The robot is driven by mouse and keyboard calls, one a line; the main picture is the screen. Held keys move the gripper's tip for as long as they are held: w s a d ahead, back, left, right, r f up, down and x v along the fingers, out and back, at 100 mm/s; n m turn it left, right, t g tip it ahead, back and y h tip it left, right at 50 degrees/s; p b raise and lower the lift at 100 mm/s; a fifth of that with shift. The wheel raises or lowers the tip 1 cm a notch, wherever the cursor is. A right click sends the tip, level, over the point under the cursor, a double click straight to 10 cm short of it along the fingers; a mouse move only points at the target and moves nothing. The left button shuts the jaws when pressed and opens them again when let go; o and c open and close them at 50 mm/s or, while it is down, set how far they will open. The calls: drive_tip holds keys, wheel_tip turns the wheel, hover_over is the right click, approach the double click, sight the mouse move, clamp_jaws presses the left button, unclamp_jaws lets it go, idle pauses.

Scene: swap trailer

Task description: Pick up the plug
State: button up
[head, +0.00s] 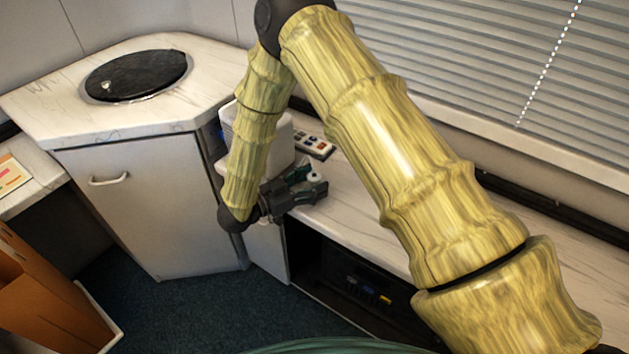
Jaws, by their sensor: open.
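My gripper (308,184) is open at the front edge of the long white counter, below the remote. A small pale round piece (314,177) shows at its fingertips. It may be the plug, but it is too small to tell, and I cannot tell whether the fingers touch it. My yellow, wood-patterned arm crosses the view and hides part of the counter.
A remote control (315,145) and a white rounded container (272,137) are on the counter behind my gripper. A white corner cabinet (150,200) with a black round lid (136,75) stands left. An open shelf (350,280) lies below the counter. Window blinds (480,60) are behind.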

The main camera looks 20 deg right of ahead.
drive_tip(key=shift+w+d, duration=0.1)
drive_tip(key=shift+d, duration=0.3)
drive_tip(key=c, duration=1.1)
